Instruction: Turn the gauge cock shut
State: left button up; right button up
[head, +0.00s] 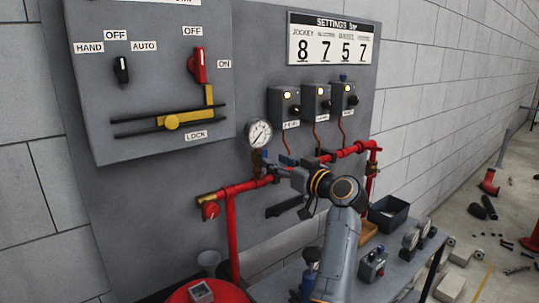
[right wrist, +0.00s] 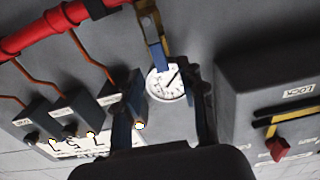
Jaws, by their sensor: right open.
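The round white pressure gauge (head: 258,133) stands above the red pipe (head: 243,187) on the grey panel. Under it sits the gauge cock (head: 257,158), small and partly dark, with a blue handle. In the right wrist view, upside down, the brass cock with its blue handle (right wrist: 159,54) runs in line with the gauge stem, next to the gauge face (right wrist: 166,82). My right gripper (head: 285,172) is just right of the cock in the head view. In the wrist view its open fingers (right wrist: 163,90) stand either side of the gauge, empty; contact cannot be told. My left gripper is out of view.
The grey control box (head: 150,75) with switches is at upper left. Three small switch boxes (head: 316,104) with thin copper lines sit right of the gauge.

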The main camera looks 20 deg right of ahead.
aim_at(266, 156)
jog(key=shift+x, duration=1.2)
jog(key=shift+w+a+r+p, duration=0.1)
jog(key=shift+w+a+p, duration=0.05)
jog(key=shift+w+p, duration=0.2)
jog(key=shift+w+a, duration=0.1)
jog(key=shift+w, duration=0.25)
jog(key=shift+c, duration=0.2)
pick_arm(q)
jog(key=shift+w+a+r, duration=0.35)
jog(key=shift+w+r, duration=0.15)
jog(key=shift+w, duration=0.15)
pick_arm(e)
grip_shut()
